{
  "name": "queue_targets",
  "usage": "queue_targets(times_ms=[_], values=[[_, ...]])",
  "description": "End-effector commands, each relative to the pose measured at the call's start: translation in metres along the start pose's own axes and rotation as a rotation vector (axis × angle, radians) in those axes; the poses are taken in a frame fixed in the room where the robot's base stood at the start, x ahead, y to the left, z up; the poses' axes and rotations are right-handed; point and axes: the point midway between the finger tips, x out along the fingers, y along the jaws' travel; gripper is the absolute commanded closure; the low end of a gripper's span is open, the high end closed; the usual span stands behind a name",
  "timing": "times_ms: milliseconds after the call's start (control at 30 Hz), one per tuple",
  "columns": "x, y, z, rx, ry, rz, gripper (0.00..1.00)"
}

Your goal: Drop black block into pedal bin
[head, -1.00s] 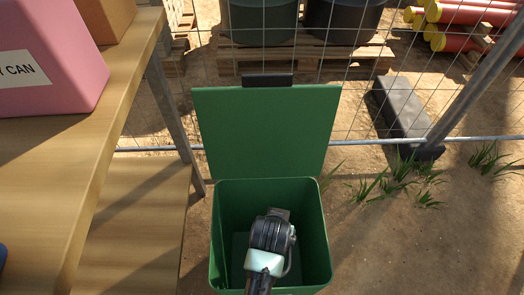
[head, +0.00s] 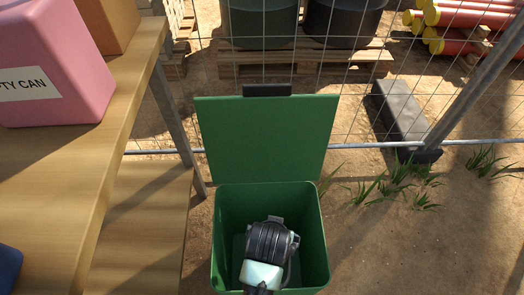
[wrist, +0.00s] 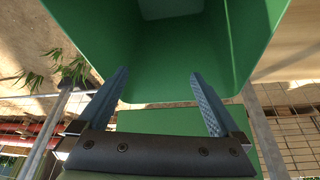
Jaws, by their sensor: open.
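The green pedal bin (head: 319,240) stands on the ground in the head view with its lid (head: 265,138) swung up and back. My gripper (wrist: 158,73) is open in the wrist view, with nothing between its two blue-grey fingers. In the head view my dark wrist is over the bin's opening and hides my fingers and part of the inside. The wrist view looks into the bin's green interior (wrist: 180,45). I see no black block in either view; part of the bin's floor is hidden.
A wooden table (head: 95,170) fills the left, with a pink container (head: 55,50) and a blue object (head: 8,268) on it. A wire fence (head: 350,65) runs behind the bin. A dark fence foot (head: 405,115) lies at the right. Sandy ground right of the bin is open.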

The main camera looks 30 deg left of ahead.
Motion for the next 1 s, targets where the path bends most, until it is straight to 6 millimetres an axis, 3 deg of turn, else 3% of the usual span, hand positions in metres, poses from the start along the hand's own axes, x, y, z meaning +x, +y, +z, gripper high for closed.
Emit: queue_targets(times_ms=[33, 200, 400, 1000], values=[[-0.017, 0.000, -0.002, 0.000, 0.002, 0.000, 0.00], [-0.051, 0.000, -0.002, -0.001, 0.002, 0.000, 0.00], [-0.071, 0.000, -0.001, -0.001, 0.001, 0.000, 0.00], [-0.076, 0.001, -0.005, 0.001, 0.013, 0.001, 0.00]])
